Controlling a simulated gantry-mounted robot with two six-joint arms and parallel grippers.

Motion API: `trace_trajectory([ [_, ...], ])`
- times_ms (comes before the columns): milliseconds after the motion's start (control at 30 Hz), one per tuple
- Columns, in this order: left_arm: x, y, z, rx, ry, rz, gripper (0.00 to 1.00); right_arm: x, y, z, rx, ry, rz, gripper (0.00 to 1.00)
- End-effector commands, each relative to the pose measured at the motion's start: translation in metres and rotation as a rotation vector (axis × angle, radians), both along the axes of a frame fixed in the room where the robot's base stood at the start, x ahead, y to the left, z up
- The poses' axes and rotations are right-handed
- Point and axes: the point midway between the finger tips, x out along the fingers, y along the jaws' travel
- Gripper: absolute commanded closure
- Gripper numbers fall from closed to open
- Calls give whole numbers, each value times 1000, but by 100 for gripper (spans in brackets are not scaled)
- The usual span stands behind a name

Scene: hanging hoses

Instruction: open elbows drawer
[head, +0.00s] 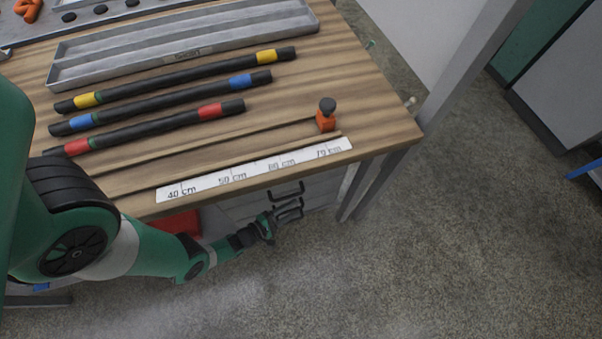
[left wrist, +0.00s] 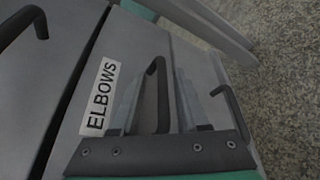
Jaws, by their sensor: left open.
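The elbows drawer (left wrist: 140,40) is a grey front with a white label reading ELBOWS (left wrist: 98,98) in the left wrist view. Its dark bar handle (left wrist: 157,92) stands beside the label. My left gripper (head: 284,213) is open at the drawer fronts below the workbench edge. In the left wrist view its two pale fingers lie on either side of the handle, so the handle sits between them. Whether they touch it is not clear. The drawer looks shut. My right gripper is not in view.
Another drawer handle (left wrist: 228,105) lies to the right and one more (left wrist: 24,24) at upper left. Above is the wooden workbench (head: 385,115) with hoses (head: 170,90), a metal tray (head: 100,68) and a ruler strip (head: 255,170). Bare floor (head: 430,260) lies right of the bench.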

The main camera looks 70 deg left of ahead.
Motion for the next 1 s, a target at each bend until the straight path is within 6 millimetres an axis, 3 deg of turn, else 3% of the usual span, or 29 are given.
trace_trajectory([
  [200,0,0,0,-1,2,1,55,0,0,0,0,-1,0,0],
  [467,0,0,0,-1,0,1,100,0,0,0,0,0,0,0],
  [1000,0,0,0,0,0,0,100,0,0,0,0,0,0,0],
])
